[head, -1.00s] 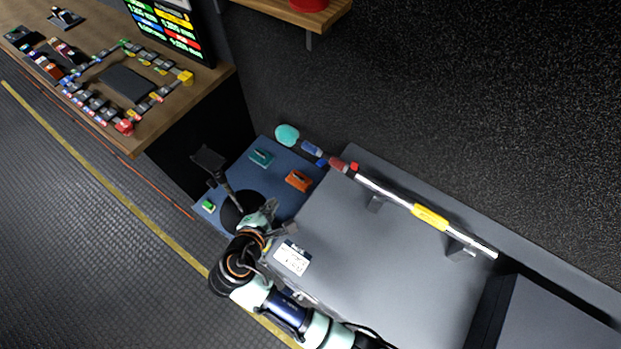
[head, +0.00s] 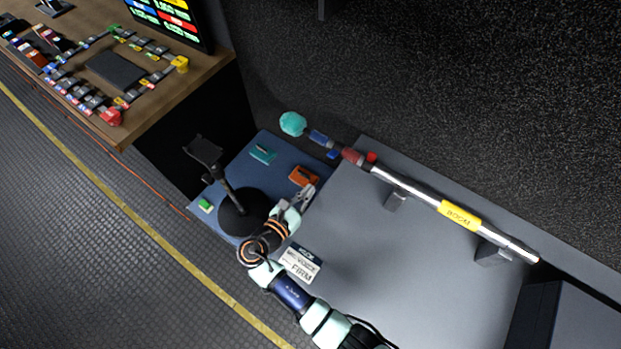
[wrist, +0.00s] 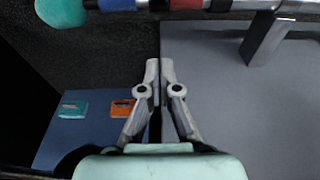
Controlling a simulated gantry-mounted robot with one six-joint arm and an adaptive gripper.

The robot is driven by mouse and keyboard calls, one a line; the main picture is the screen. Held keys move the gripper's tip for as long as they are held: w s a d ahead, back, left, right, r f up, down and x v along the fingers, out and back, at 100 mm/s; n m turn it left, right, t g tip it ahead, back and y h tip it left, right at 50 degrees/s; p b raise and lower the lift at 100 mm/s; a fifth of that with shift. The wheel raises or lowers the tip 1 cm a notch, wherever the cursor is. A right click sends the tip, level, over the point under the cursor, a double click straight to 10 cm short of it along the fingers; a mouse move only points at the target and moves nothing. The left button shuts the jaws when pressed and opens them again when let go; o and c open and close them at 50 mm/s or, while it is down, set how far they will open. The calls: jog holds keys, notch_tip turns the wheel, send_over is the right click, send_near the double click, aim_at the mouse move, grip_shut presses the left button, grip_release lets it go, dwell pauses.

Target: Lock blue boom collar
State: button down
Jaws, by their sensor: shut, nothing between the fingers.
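The boom pole lies on supports along the back of the grey case. It has a blue collar (head: 319,137) with a small blue lever beside it, a red collar (head: 352,156) with a red lever, a yellow BOOM label (head: 459,214) and a teal ball end (head: 292,123). In the wrist view the blue collar (wrist: 117,5) and red collar (wrist: 186,4) are cut off by the top edge. My gripper (head: 305,192) is shut and empty, short of the pole and apart from it.
A blue mat (head: 273,136) holds a teal block (head: 263,153), an orange block (head: 303,175) and a green block (head: 206,205). A black stand (head: 243,213) rises close to my gripper. A printed card (head: 301,263) lies on the grey top (head: 400,270), which is otherwise clear.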

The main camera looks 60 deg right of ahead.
aim_at(333, 154)
jog(key=s+d+r+b, duration=0.1)
jog(key=d+r, duration=0.1)
jog(key=d, duration=0.7)
jog(key=shift+d+b, duration=0.15)
jog(key=shift+b, duration=0.15)
jog(key=shift+r, duration=0.15)
